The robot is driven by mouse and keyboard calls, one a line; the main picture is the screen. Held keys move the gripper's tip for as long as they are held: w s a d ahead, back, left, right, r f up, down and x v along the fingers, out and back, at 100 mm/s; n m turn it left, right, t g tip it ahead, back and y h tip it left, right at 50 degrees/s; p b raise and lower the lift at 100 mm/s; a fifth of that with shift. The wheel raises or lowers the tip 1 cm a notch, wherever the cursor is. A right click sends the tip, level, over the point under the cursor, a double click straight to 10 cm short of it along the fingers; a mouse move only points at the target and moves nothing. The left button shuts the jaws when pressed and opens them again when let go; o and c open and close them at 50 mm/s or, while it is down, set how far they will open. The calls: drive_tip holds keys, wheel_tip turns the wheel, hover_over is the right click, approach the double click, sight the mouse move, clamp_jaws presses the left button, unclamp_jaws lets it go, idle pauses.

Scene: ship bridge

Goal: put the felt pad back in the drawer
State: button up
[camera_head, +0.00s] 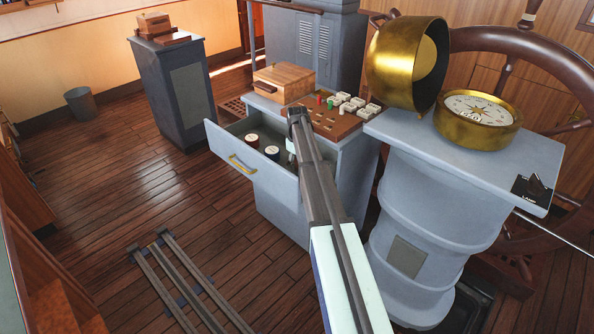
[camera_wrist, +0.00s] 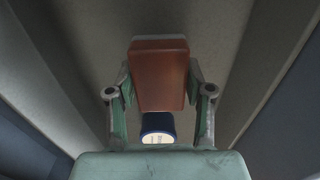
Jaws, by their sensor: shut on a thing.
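The drawer (camera_head: 221,142) of the grey cabinet is pulled open. My gripper (camera_head: 291,150) reaches down at the drawer's right part, mostly hidden behind my arm in the head view. In the wrist view my gripper (camera_wrist: 160,92) has a finger on each side of an orange-brown block with a pale far edge, which I take to be the felt pad (camera_wrist: 160,75). It is shut on the pad, over the grey drawer interior. I cannot tell whether the pad touches the drawer floor. The pad does not show in the head view.
Two round, dark-sided containers, one at the back (camera_head: 252,141) and one nearer (camera_head: 272,153), stand in the drawer. A blue one (camera_wrist: 158,124) shows close to the pad in the wrist view. A wooden box (camera_head: 284,80) and a brown board (camera_head: 333,121) with small blocks sit on the cabinet.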

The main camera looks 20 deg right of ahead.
sight(297, 170)
drive_tip(key=shift+f+p, duration=0.3)
drive_tip(key=shift+f, duration=1.6)
drive_tip(key=shift+f, duration=0.15)
drive_tip(key=o, duration=1.1)
wheel_tip(297, 170, up, 12)
drive_tip(key=shift+r+b, duration=0.2)
drive_tip(key=shift+b, duration=1.05)
